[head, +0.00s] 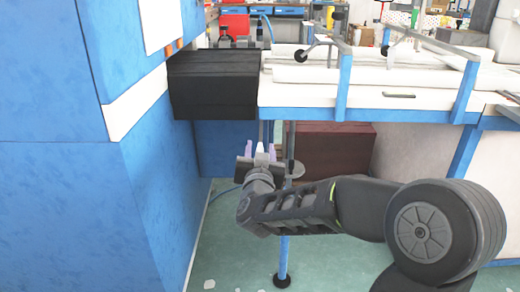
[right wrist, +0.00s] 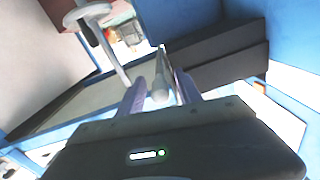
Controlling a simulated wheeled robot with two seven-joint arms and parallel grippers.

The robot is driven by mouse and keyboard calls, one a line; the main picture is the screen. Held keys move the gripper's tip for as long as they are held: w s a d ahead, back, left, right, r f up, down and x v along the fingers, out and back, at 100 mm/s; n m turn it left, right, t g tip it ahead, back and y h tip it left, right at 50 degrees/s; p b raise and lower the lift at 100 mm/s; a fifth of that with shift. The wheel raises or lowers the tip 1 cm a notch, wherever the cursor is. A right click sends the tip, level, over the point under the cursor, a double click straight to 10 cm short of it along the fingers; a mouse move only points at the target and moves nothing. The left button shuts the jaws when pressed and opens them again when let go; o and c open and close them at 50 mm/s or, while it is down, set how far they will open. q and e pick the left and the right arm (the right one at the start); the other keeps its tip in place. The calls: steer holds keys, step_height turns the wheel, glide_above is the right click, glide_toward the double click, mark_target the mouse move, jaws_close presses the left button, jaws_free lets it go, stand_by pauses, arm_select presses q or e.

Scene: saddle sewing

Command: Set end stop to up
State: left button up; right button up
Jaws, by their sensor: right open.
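My right gripper (head: 261,150) is open, below the front edge of the work table, with its two purple fingers pointing away from me. In the right wrist view the fingers (right wrist: 160,84) stand apart, one on each side of a pale rod with a rounded end (right wrist: 161,90). This rod may be the end stop, but I cannot tell for sure. I cannot tell whether it touches a finger. A grey post with a flat round pad (head: 295,169) stands just right of the gripper. My left gripper is not in view.
A black box-like block (head: 213,85) sits at the table's left end, above the gripper. A tall blue machine (head: 70,180) fills the left side. The white-topped table (head: 300,98) has a blue front rail. A dark red box (head: 335,145) is under it. Green floor (head: 330,262) is open below.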

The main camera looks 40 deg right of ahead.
steer(key=shift+x, duration=1.15)
jaws_close()
stand_by(0.5)
steer(key=shift+r, duration=0.15)
